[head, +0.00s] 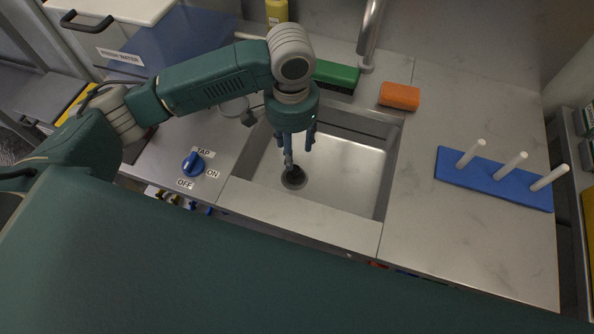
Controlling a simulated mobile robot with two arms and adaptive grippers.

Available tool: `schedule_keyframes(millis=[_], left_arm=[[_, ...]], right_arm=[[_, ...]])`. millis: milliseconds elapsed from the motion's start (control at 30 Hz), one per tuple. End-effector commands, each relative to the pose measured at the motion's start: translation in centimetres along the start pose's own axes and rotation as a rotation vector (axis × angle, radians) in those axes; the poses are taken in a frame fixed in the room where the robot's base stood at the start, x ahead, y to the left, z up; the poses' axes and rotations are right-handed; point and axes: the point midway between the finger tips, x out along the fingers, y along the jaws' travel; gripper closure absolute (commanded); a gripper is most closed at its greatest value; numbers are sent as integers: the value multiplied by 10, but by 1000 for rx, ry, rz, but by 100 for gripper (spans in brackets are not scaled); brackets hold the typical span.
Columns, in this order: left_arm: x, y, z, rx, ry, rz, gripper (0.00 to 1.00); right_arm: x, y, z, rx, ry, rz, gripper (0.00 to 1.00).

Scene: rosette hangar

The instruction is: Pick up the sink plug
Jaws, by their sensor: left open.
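A dark round piece (294,179) sits at the drain in the floor of the steel sink (345,165). It looks like the sink plug, but I cannot tell it clearly from the drain opening. My left gripper (298,160) reaches down into the sink from above, fingers pointing down. It is open and holds nothing that I can see. One fingertip overlaps the far edge of the dark piece in the picture; I cannot tell whether they touch. My right gripper is not in view.
A tap spout (369,35) rises behind the sink. A green sponge (336,76) and an orange block (399,96) lie at the back edge. A blue rack with white pegs (492,182) is on the right. A blue knob (193,164) is left of the sink.

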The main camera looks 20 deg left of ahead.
Motion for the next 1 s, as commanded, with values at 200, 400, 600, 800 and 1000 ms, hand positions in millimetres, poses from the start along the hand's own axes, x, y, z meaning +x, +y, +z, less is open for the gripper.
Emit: schedule_keyframes(millis=[200,400,600,800,1000], left_arm=[[32,0,2,0,-5,-1,52],[54,0,0,0,-2,0,52],[74,2,0,2,-4,0,52],[102,3,-2,1,-2,-1,52],[109,2,-2,2,0,-1,52]], right_arm=[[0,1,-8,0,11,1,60],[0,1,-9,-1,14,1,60],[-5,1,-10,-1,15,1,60],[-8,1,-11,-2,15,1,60],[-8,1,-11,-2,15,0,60]])
